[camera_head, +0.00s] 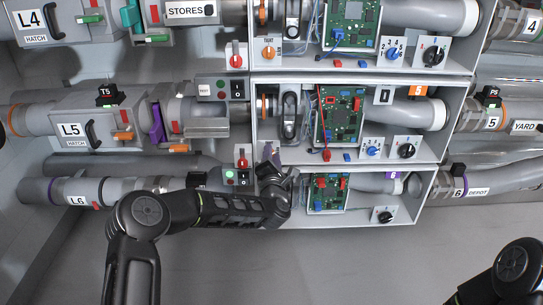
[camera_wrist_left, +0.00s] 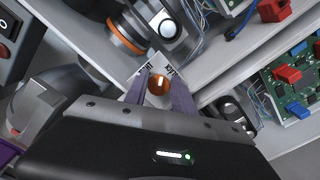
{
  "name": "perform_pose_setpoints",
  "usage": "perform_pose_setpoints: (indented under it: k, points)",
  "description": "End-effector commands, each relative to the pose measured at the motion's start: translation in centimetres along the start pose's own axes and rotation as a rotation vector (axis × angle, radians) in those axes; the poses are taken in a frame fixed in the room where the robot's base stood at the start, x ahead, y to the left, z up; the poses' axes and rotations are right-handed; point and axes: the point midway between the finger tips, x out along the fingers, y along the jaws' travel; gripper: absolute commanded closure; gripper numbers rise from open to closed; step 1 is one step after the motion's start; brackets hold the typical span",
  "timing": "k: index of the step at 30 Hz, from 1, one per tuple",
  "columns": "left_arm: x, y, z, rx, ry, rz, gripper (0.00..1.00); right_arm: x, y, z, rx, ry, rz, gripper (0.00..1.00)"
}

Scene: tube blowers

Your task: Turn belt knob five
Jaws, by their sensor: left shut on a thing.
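In the left wrist view, an orange knob (camera_wrist_left: 158,87) with a pale pointer mark sits on a small white lettered plate (camera_wrist_left: 148,66). The purple fingers of my left gripper (camera_wrist_left: 159,84) are on both sides of the knob, shut on it. In the head view, my left gripper (camera_head: 272,156) reaches up to the lower left corner of the row five box (camera_head: 345,82). The knob is hidden behind the gripper there. My right gripper is out of the head view; only part of that arm shows at the lower right.
Row five also has a blue knob (camera_head: 372,151) and a black knob (camera_head: 406,151) farther right. A red switch (camera_head: 242,157) stands just left of my gripper. A green circuit board (camera_head: 340,115) and wires are inside the box. The floor below is clear.

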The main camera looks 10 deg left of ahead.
Motion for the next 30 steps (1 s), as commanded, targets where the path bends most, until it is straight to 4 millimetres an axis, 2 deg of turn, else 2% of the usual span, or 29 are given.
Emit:
perform_pose_setpoints:
  k: [15, 22, 30]
  points:
    - [-0.04, -0.55, -0.1, 0.458, -0.001, -0.002, 1.0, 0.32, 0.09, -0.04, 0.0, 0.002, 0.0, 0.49]
    - [-0.04, -0.68, -0.21, 0.575, 0.0, -0.003, 1.0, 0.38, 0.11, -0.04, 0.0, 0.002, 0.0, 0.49]
    - [-0.04, -0.71, -0.3, 0.619, 0.001, -0.003, 1.0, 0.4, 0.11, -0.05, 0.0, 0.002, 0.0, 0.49]
